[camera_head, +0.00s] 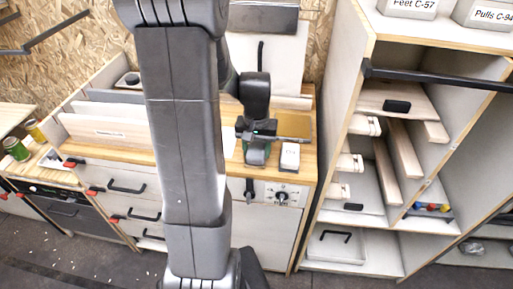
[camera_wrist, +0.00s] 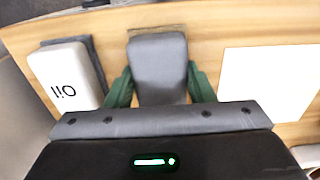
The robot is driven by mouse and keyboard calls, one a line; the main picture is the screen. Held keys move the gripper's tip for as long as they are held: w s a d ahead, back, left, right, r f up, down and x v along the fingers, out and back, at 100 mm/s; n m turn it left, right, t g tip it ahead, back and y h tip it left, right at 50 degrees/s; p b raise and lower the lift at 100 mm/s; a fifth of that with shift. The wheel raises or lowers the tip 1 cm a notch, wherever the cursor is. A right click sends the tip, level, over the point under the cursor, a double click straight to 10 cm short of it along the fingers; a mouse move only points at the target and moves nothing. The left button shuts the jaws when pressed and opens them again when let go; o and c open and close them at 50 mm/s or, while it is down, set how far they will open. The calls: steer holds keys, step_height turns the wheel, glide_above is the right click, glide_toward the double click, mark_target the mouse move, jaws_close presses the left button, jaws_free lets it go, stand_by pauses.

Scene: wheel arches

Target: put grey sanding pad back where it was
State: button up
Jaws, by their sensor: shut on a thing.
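The grey sanding pad (camera_wrist: 158,65) is a rounded grey block in the middle of the wrist view. My gripper (camera_wrist: 160,88) has its two green fingers against the pad's left and right sides and is shut on it. The near end of the pad is hidden by the gripper body. In the head view my gripper (camera_head: 257,152) is low over the wooden worktop (camera_head: 308,130), mostly covering the pad. I cannot tell whether the pad touches the worktop.
A white block marked "Oil" (camera_wrist: 70,78) on a dark grey base lies left of the pad in the wrist view. A white sheet (camera_wrist: 265,85) lies to the right. Bare wood separates them from the pad. An open shelf unit (camera_head: 345,130) stands right of the bench in the head view.

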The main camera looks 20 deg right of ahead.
mark_target(257, 148)
steer(key=shift+f, duration=0.1)
steer(key=o, duration=0.9)
steer(key=shift+o, duration=0.2)
step_height(257, 148, up, 12)
